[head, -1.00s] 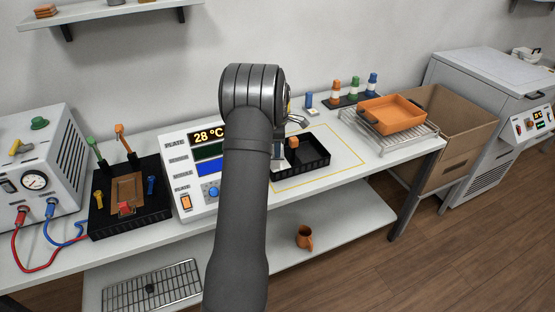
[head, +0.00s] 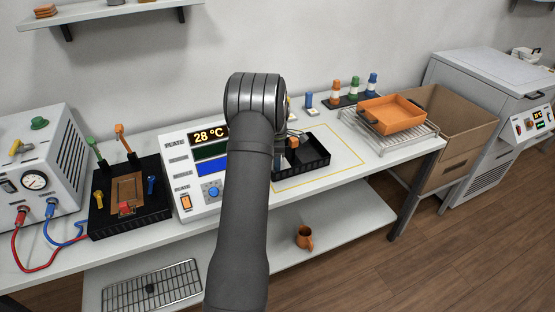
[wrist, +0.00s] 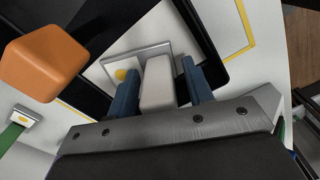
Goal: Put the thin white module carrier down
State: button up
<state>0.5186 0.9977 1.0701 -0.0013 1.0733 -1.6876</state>
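In the wrist view my gripper (wrist: 160,85) points down with its two blue fingers on either side of an upright white block (wrist: 158,80). The block stands on a thin plate with a metal rim (wrist: 136,52) and a yellow dot; together they look like the white module carrier. The fingers are close to the block, with a narrow gap seeming to show at the right finger; I cannot tell whether they grip it. In the head view my arm hides the carrier and most of the gripper, at the left end of a black tray (head: 318,165).
An orange block (wrist: 43,62) stands near the gripper in the wrist view. A green piece (wrist: 12,132) with a yellow-dotted plate is at the left. The display panel (head: 185,150) is left of my arm. Free table inside the yellow outline (head: 345,150) lies right of the tray.

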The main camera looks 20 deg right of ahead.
notch_tip(320, 180, up, 12)
jog(key=shift+r, duration=0.2)
dwell(0.5)
notch_tip(320, 180, down, 12)
jog(key=shift+r, duration=0.1)
jog(key=shift+w+r, duration=0.1)
jog(key=shift+r, duration=1.85)
jog(key=shift+f, duration=0.1)
